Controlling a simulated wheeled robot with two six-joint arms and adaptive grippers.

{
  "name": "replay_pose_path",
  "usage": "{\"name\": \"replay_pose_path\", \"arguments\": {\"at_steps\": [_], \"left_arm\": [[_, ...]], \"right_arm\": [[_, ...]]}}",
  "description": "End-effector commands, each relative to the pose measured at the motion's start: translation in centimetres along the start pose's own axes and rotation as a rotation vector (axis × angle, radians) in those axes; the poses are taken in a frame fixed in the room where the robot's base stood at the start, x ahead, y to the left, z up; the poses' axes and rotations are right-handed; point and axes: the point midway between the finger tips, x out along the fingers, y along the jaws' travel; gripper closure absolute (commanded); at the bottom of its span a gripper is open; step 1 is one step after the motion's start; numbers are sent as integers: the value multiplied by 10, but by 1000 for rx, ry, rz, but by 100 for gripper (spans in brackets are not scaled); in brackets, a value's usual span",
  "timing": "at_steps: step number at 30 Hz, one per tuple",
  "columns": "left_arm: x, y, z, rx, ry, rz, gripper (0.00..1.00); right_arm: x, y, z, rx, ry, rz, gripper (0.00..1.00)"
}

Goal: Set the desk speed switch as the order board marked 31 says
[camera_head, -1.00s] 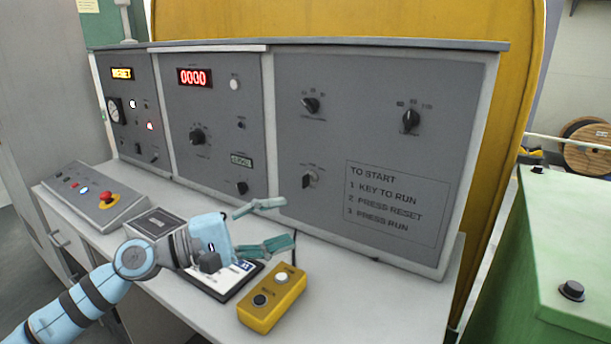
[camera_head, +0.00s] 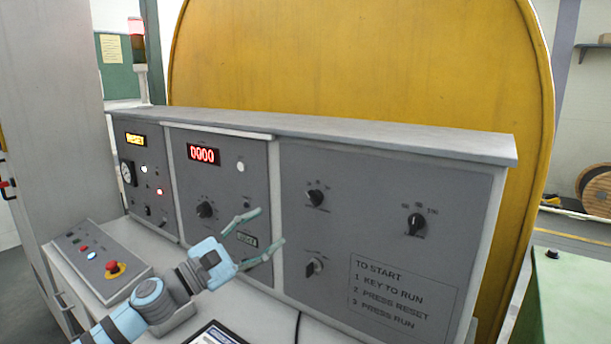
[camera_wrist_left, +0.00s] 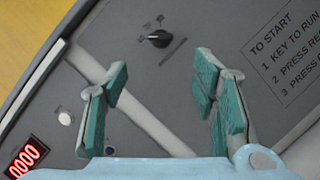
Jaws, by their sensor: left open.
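The grey desk panel carries several rotary switches. On its right section are a black knob at upper left (camera_head: 315,198), a black knob at upper right (camera_head: 416,224) with numbers around it, and a third knob (camera_head: 313,267) below. I cannot read which is the speed switch. My left gripper (camera_head: 270,226) is open and empty, in front of the panel, left of these knobs. In the left wrist view, a black knob (camera_wrist_left: 159,39) shows beyond the open fingers, apart from them. A clipboard sheet (camera_head: 215,335) is cut off at the bottom edge; no 31 is legible.
A sloped button box (camera_head: 98,262) with a red emergency button (camera_head: 114,268) stands at left on the desk. A red display (camera_head: 204,154) reads 0000. A green cabinet (camera_head: 565,300) stands at right. A cable (camera_head: 297,325) hangs near the panel foot.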

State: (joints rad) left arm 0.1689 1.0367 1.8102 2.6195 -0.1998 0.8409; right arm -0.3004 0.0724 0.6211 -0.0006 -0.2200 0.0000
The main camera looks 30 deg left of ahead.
Motion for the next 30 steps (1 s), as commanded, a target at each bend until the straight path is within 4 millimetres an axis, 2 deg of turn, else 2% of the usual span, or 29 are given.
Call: {"name": "replay_pose_path", "arguments": {"at_steps": [1, 5, 9, 13, 17, 21, 27, 30], "left_arm": [[6, 8, 9, -6, 1, 3, 47], [29, 10, 10, -7, -5, 10, 47], [65, 6, 9, -10, -5, 4, 47], [94, 2, 6, -7, -5, 1, 47], [112, 0, 3, -4, -3, 0, 47], [118, -1, 2, -1, -2, -1, 47], [118, -2, 1, 0, -2, -1, 47], [118, -2, 1, 0, -2, -1, 63]], "right_arm": [[-24, 2, -2, 0, 0, 0, 60], [-55, 6, -6, 0, 0, 2, 60], [-81, 10, -8, -2, 0, 5, 60], [-89, 12, -9, -2, -1, 7, 60], [-90, 13, -9, -3, -1, 9, 60], [-90, 13, -9, -3, -1, 9, 60], [-90, 13, -9, -3, -1, 9, 60], [-90, 13, -9, -3, -1, 9, 60]]}}
